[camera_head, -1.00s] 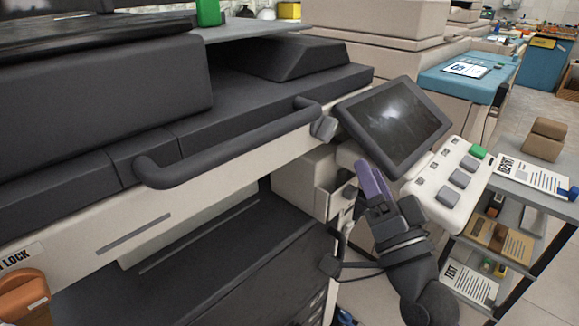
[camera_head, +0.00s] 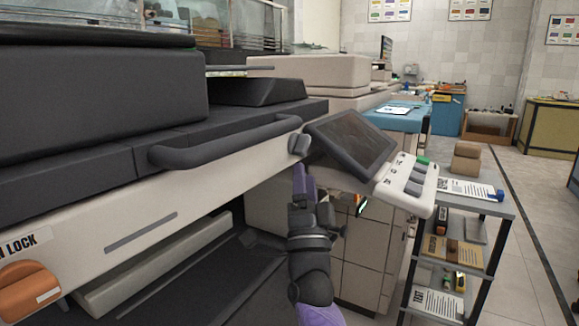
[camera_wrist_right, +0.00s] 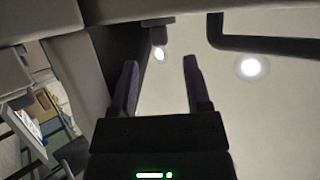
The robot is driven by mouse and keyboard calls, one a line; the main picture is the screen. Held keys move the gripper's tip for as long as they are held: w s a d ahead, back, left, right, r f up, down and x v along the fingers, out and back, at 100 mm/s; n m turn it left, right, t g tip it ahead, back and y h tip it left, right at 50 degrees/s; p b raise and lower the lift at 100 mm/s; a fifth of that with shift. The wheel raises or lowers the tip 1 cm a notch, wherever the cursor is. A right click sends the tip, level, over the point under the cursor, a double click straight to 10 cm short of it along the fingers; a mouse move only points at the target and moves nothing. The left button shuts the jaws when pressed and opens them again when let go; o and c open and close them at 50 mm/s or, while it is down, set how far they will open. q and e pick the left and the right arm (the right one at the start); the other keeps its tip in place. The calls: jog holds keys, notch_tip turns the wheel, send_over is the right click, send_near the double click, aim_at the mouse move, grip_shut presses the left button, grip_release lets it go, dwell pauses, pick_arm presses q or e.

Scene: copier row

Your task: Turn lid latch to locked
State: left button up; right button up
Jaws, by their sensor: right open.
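A small grey latch-like knob (camera_head: 299,145) sits on the pale front rail of the copier lid, by the right end of the dark lid handle (camera_head: 225,143). At the lower left is an orange lever (camera_head: 30,288) below a label (camera_head: 22,245), cut off, reading "N LOCK"; I cannot tell which is the lid latch. My right gripper (camera_head: 303,172) points up just below the grey knob, with purple fingers. In the right wrist view its open, empty fingers (camera_wrist_right: 162,82) show, with a dark handle-like bar (camera_wrist_right: 265,46) beyond. My left gripper is out of view.
A tilted screen (camera_head: 352,145) and button panel (camera_head: 407,182) stand close right of my right gripper. A shelf cart (camera_head: 487,205) with papers and small items is farther right. The floor beyond the cart (camera_head: 535,230) is clear.

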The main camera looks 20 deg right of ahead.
aim_at(303, 156)
jog(key=b+x, duration=0.1)
jog(key=x, duration=0.3)
jog(key=shift+w+b, duration=0.3)
jog(key=shift+w+d+r, duration=0.15)
jog(key=shift+w+r, duration=0.05)
jog(key=shift+r, duration=0.2)
grip_shut()
